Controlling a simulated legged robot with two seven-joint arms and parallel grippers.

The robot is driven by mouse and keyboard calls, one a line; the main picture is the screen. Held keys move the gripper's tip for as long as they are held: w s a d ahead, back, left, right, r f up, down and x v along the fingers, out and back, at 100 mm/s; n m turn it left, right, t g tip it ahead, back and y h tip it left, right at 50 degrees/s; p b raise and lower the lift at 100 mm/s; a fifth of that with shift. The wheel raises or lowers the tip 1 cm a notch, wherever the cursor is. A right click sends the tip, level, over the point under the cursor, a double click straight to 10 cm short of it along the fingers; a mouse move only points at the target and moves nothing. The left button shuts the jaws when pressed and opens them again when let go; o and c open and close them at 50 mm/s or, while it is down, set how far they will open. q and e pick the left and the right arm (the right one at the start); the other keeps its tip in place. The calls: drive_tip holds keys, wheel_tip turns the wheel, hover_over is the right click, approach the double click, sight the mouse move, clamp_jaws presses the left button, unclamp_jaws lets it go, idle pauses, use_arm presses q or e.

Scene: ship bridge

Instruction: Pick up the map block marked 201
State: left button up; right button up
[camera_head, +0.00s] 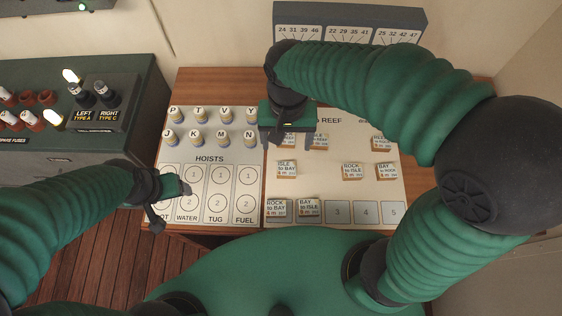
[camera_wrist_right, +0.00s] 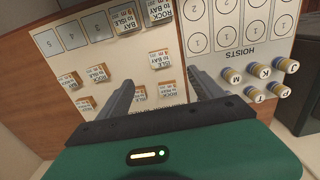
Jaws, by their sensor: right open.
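Several small map blocks with white labels and orange bands lie on the right-hand board; their small numbers are too fine to read, so I cannot tell which is 201. An ISLE to BAY block (camera_head: 286,168) also shows in the right wrist view (camera_wrist_right: 159,59). ROCK to ISLE (camera_head: 352,171) and BAY to ROCK (camera_head: 387,171) lie to its right. My right gripper (camera_head: 285,140) is open and empty above the upper left blocks, partly hiding one; its fingers frame a block (camera_wrist_right: 167,91) in the wrist view. My left gripper (camera_head: 166,207) hangs over the hoists panel's left edge.
ROCK to BAY (camera_head: 276,208) and BAY to ISLE (camera_head: 308,209) blocks occupy the left end of the numbered row; slots 3 (camera_head: 338,213), 4 and 5 are empty. Lettered pegs (camera_head: 196,138) stand on the hoists panel. A grey number panel (camera_head: 350,22) stands behind the board.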

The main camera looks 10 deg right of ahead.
hover_over(286, 169)
drive_tip(key=f, duration=1.1)
drive_tip(key=shift+s+b, duration=0.3)
drive_tip(key=shift+b, duration=0.1)
drive_tip(key=shift+d+f, duration=0.15)
drive_tip(key=shift+f, duration=0.3)
wheel_tip(286, 169, down, 4)
drive_tip(key=shift+w+f, duration=0.1)
drive_tip(key=shift+w, duration=0.05)
drive_tip(key=shift+w+a+f, duration=0.15)
drive_tip(key=shift+a+f, duration=0.05)
drive_tip(key=shift+f, duration=0.05)
drive_tip(key=shift+d, duration=0.2)
drive_tip(key=c, duration=1.2)
drive_tip(key=shift+a, duration=0.1)
drive_tip(key=shift+c, duration=1.2)
drive_tip(key=shift+r, duration=0.15)
